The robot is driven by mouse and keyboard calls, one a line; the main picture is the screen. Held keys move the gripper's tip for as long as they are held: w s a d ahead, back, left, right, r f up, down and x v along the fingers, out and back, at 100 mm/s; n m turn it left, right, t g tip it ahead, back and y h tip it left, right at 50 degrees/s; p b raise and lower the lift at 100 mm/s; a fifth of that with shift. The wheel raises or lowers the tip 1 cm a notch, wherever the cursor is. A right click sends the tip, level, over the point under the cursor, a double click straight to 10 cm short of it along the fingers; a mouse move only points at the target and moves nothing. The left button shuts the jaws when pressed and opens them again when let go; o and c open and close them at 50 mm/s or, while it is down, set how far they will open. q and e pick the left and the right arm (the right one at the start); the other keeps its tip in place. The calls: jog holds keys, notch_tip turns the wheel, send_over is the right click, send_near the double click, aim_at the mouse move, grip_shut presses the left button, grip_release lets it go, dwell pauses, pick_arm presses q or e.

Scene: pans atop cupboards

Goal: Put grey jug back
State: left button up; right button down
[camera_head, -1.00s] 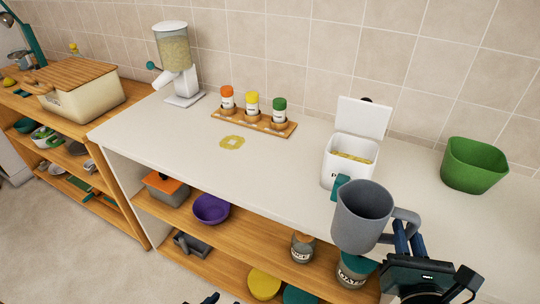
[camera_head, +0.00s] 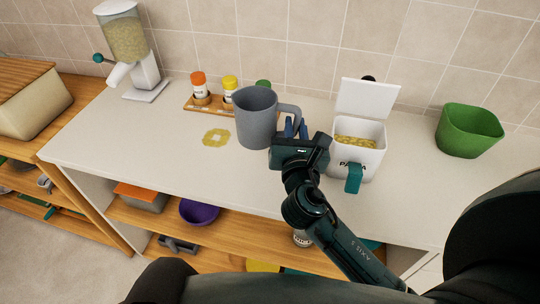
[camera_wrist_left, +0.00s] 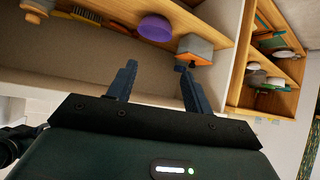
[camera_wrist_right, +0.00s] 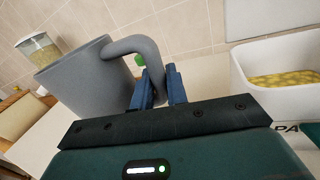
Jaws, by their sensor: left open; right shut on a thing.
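The grey jug (camera_head: 256,122) is upright above or on the white counter, in front of the spice rack, in the head view; I cannot tell whether its base touches. My right gripper (camera_head: 290,128) is shut on the jug's handle. In the right wrist view the fingers (camera_wrist_right: 160,88) close around the handle of the jug (camera_wrist_right: 88,82), which looks tilted there. My left gripper (camera_wrist_left: 156,82) is open and empty in the left wrist view, near the open shelves below the counter. It does not show clearly in the head view.
A spice rack (camera_head: 192,106) stands behind. An open white pasta box (camera_head: 360,152) and a green bowl (camera_head: 468,131) stand right. A cereal dispenser (camera_head: 128,45) stands left.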

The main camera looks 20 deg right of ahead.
notch_tip(320, 180, down, 4)
jog(key=shift+s+d+r+b, duration=0.15)
jog(key=shift+r+b, duration=0.05)
jog(key=shift+b, duration=0.25)
jog(key=shift+f+b, duration=0.6)
jog(key=shift+f, duration=1.75)
jog(key=shift+f, duration=0.1)
jog(key=c, duration=1.4)
grip_release()
jog(key=shift+f, duration=0.1)
jog(key=shift+r, duration=0.2)
jog(key=shift+f, duration=0.1)
